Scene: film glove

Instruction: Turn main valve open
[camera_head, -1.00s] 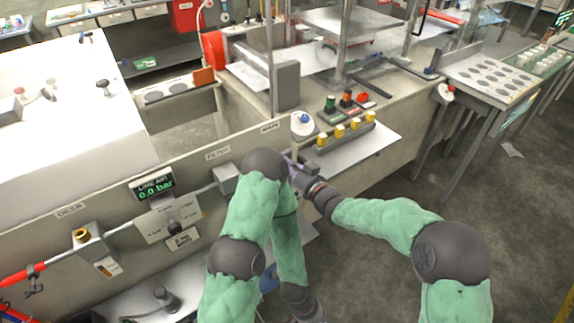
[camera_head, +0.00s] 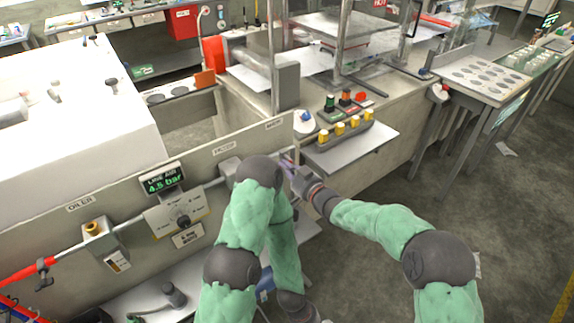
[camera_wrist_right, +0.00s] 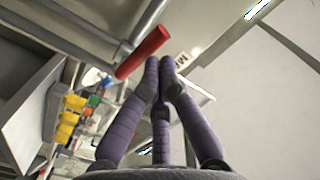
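The line air display (camera_head: 163,180) reads 4.5 bar in green. The panel label above the pipe, which seems to read MAIN (camera_head: 274,124), is at the panel's right end. In the right wrist view a red handle (camera_wrist_right: 142,52) on a grey pipe end slants up to the right. My right gripper (camera_wrist_right: 160,62) has its purple fingers together, with the tips just beside the handle's lower right side; I cannot tell if they touch. In the head view the right gripper (camera_head: 287,166) is by the panel's right end, where the valve is hidden. My left gripper is below the picture.
A black knob on a plate (camera_head: 182,220) and an oiler (camera_head: 100,240) sit along the pipe to the left. Yellow-topped parts (camera_head: 340,130) stand on a ledge just beyond my right gripper. The floor at right is open.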

